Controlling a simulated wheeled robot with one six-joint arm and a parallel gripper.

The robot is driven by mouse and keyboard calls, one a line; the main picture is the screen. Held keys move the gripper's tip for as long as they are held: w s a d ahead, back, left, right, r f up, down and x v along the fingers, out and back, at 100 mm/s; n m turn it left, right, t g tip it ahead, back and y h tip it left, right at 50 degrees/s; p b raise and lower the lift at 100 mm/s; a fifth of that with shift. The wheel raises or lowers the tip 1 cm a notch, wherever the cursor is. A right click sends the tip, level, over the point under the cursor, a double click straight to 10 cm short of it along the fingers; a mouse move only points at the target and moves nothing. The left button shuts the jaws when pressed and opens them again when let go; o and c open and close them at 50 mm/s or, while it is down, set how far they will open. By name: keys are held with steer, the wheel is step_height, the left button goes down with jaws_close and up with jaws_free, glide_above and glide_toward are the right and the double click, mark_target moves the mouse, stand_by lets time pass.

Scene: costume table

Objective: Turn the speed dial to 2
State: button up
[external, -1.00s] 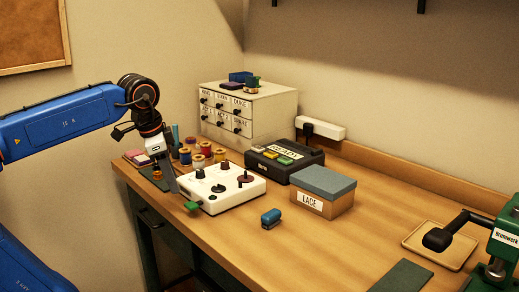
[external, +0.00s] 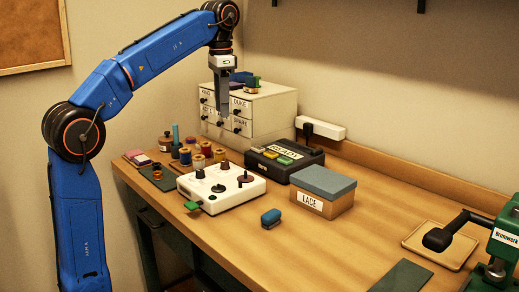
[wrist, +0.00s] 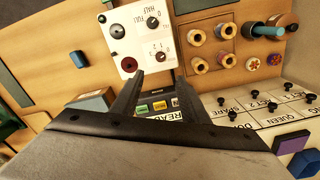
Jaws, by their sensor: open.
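A white control box (external: 235,198) stands on the table, with black knobs and dark red round parts on top. The wrist view shows its panel (wrist: 130,35) from above. One black knob (wrist: 152,22) has FULL and HALF beside it. My gripper (external: 224,114) is open and empty, pointing down, well above the box. In the wrist view its fingers (wrist: 157,82) stand apart, just below the dial in the picture.
Behind are a white drawer cabinet (external: 262,103) and a black READY box (external: 283,172) with coloured buttons. A LACE box (external: 322,206) and a blue block (external: 271,217) are to the right. Thread spools (external: 197,162) stand beside the control box.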

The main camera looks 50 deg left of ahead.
mark_target(223, 163)
step_height(223, 163, down, 17)
steer(key=shift+w+f, duration=0.15)
stand_by(0.6)
jaws_close()
